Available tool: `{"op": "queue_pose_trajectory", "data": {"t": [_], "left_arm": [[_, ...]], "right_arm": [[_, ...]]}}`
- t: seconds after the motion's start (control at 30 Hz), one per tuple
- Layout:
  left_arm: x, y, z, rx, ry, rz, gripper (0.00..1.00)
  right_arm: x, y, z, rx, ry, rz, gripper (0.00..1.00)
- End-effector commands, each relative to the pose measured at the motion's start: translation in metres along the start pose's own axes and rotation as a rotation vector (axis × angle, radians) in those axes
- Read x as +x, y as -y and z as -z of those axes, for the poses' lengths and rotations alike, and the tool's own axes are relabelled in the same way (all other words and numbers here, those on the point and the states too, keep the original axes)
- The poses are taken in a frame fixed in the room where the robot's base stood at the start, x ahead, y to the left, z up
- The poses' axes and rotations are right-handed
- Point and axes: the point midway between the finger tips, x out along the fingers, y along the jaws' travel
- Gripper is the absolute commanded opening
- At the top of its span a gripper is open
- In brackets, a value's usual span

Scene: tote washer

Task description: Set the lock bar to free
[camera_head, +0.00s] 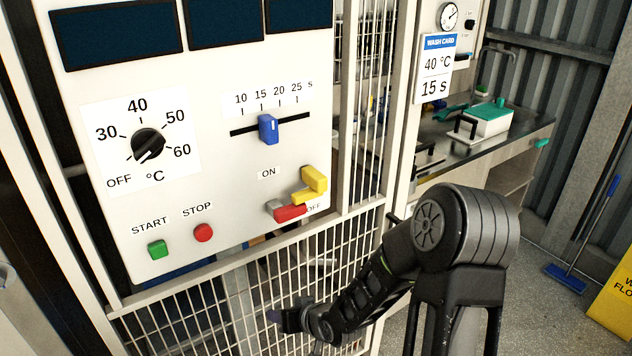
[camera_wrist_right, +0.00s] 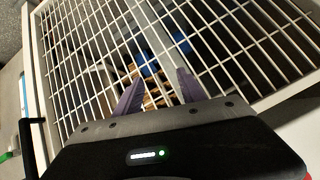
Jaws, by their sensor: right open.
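No part is clearly recognisable as the lock bar or marked free. A white mesh gate (camera_head: 240,290) stands below the control panel; the mesh also fills the right wrist view (camera_wrist_right: 85,60). A short pale bar (camera_head: 322,262) shows at the mesh in the head view, but I cannot tell what it is. My right gripper (camera_head: 279,317) is low in front of the mesh. In the wrist view its two purple fingers (camera_wrist_right: 159,92) are apart, with nothing seen held between them. My left gripper is not in view.
The panel (camera_head: 215,150) above has a black dial (camera_head: 148,145), a blue slider (camera_head: 268,129), a yellow and red ON/OFF switch (camera_head: 313,181), and green (camera_head: 156,251) and red (camera_head: 204,232) buttons. A steel counter (camera_head: 480,145) is at the right.

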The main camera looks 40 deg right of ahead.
Motion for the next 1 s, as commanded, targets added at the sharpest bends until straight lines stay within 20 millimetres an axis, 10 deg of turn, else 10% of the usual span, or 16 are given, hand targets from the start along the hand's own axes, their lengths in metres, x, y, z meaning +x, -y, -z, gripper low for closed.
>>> {"op": "queue_pose_trajectory", "data": {"t": [0.13, 0.3, 0.5, 1.0], "left_arm": [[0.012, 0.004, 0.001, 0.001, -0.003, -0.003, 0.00], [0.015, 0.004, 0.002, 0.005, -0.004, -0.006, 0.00], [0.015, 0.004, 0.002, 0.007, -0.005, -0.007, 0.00], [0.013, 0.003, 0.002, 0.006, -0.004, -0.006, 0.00]], "right_arm": [[-0.075, -0.064, 0.132, -0.084, -0.341, -0.088, 0.47], [-0.167, -0.059, 0.225, -0.237, -0.623, -0.029, 0.47], [-0.209, -0.045, 0.250, -0.322, -0.715, 0.025, 0.47], [-0.201, -0.042, 0.258, -0.325, -0.714, 0.029, 0.47]]}}
